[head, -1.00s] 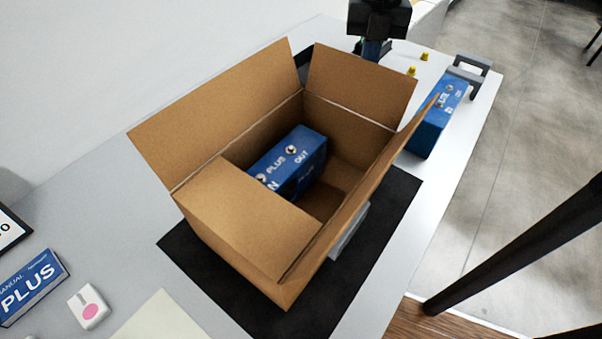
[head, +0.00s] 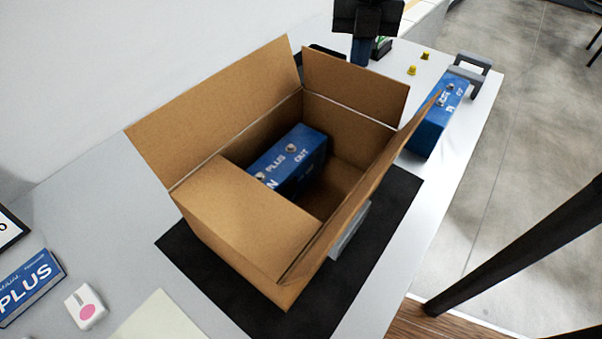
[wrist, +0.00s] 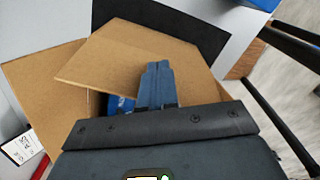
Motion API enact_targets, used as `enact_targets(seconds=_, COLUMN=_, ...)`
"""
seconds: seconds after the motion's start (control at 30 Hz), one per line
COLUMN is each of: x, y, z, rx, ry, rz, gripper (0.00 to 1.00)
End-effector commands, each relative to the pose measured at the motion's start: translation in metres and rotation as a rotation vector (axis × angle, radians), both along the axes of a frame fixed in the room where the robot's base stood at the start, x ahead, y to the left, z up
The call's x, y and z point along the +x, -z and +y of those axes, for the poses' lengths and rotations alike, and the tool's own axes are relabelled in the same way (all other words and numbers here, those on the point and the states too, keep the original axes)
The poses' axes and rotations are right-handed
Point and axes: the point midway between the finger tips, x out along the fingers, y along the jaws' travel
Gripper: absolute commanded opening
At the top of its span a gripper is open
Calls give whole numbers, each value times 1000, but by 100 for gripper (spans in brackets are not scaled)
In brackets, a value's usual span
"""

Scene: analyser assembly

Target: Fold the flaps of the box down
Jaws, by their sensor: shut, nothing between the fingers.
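The open cardboard box (head: 245,240) stands on a black mat (head: 395,200) in the head view. Its near flap (head: 245,215) lies folded inward over part of the opening. The long left flap (head: 215,110), the far flap (head: 355,80) and the right flap (head: 370,190) stand raised. A blue PLUS unit (head: 290,160) lies inside, partly covered by the near flap. My gripper (head: 358,52) is just beyond the far flap, shut and empty. In the wrist view its fingers (wrist: 155,80) reach over the cardboard; I cannot tell whether they touch the flap.
Another blue unit with a grey handle (head: 435,120) stands right of the box. Small yellow parts (head: 412,70) lie behind it. A blue PLUS manual box (head: 30,280), a white item with a pink dot (head: 86,306) and a pale sheet (head: 160,318) lie at the front left.

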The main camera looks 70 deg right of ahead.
Motion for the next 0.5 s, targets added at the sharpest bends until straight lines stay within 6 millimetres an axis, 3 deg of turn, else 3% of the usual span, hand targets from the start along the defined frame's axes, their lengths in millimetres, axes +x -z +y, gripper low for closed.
enact_targets(seconds=0.2, x=5, y=1, z=20, rx=-2, ry=-3, rz=-1, gripper=0)
enact_targets(seconds=0.5, x=9, y=5, z=35, rx=0, ry=-5, rz=0, gripper=0)
